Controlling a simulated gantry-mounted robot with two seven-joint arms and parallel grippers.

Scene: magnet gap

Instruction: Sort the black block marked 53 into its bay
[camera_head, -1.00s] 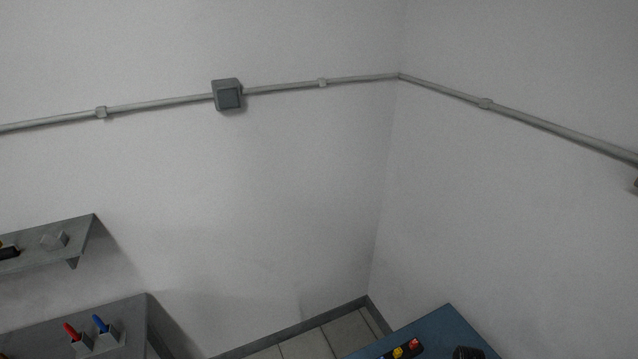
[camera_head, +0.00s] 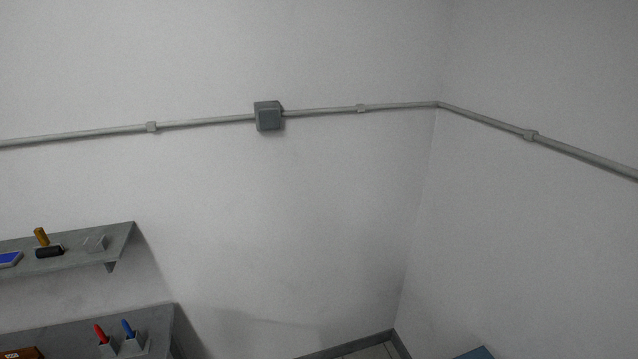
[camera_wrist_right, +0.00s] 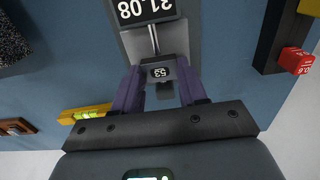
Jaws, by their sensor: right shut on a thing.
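The black block marked 53 (camera_wrist_right: 159,72) shows in the right wrist view, its small label upside down. My right gripper (camera_wrist_right: 160,88), with purple fingers, is shut on it, one finger on each side. The block is just below a grey device with a black number display (camera_wrist_right: 148,9) and a metal rod; whether it touches this device I cannot tell. No gripper or block 53 shows in the head view, and my left gripper is out of sight. I cannot tell which place is the block's bay.
The blue table top (camera_wrist_right: 225,60) carries a yellow level (camera_wrist_right: 85,113), a brown item (camera_wrist_right: 15,127) and a dark speckled piece (camera_wrist_right: 12,45). A dark rack with a red block (camera_wrist_right: 296,61) stands at right. Grey shelves (camera_head: 75,255) hold tools in the head view.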

